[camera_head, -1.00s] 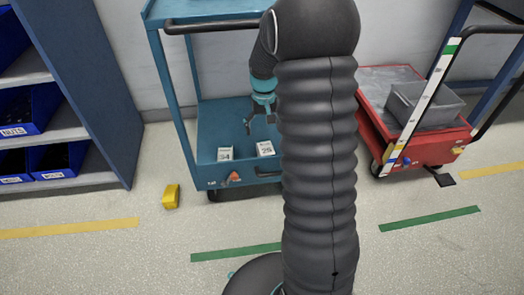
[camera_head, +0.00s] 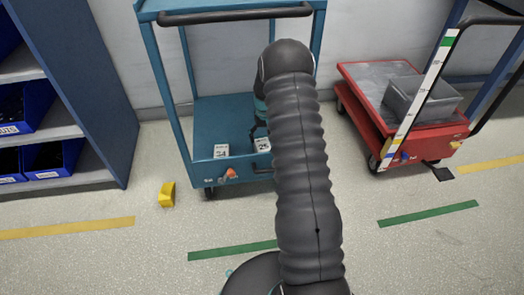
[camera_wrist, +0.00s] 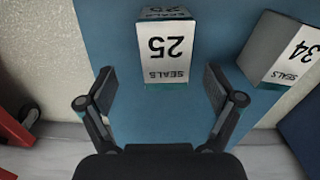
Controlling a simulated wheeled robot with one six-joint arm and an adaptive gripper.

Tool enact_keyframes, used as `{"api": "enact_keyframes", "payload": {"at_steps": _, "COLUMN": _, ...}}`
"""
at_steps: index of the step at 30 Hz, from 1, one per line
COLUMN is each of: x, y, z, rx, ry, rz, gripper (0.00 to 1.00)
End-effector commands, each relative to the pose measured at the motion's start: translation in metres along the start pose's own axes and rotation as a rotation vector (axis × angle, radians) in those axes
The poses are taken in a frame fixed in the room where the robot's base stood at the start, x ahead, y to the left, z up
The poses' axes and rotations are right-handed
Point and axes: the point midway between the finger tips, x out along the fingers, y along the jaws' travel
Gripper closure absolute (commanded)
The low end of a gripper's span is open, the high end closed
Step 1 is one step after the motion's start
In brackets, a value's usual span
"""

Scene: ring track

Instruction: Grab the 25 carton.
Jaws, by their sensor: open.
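The 25 carton (camera_wrist: 166,48) is a small white and grey box marked "25 SEALS". It stands on the blue cart's lower shelf (camera_wrist: 150,117). In the wrist view it sits upside down in the picture, just beyond and between the fingertips. My gripper (camera_wrist: 163,85) is open, with one finger towards each side of the carton and nothing between them. In the head view the 25 carton (camera_head: 262,145) is partly hidden by my arm, and the gripper is mostly hidden too. The 34 carton (camera_wrist: 284,50) stands to the right in the wrist view; it also shows in the head view (camera_head: 221,151).
The blue cart's upper tray and handle (camera_head: 235,14) are above the shelf. A red cart (camera_head: 415,137) with a grey bin (camera_head: 425,98) stands to the right. A blue shelf rack (camera_head: 95,90) is at left. A yellow object (camera_head: 167,195) lies on the floor.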

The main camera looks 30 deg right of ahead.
Motion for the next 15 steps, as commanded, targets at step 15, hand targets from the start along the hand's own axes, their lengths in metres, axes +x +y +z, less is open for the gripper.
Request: {"api": "enact_keyframes", "payload": {"at_steps": 15, "x": 0.043, "y": -0.005, "z": 0.004, "rx": -0.001, "ry": -0.002, "rz": 0.0, "gripper": 0.08}}
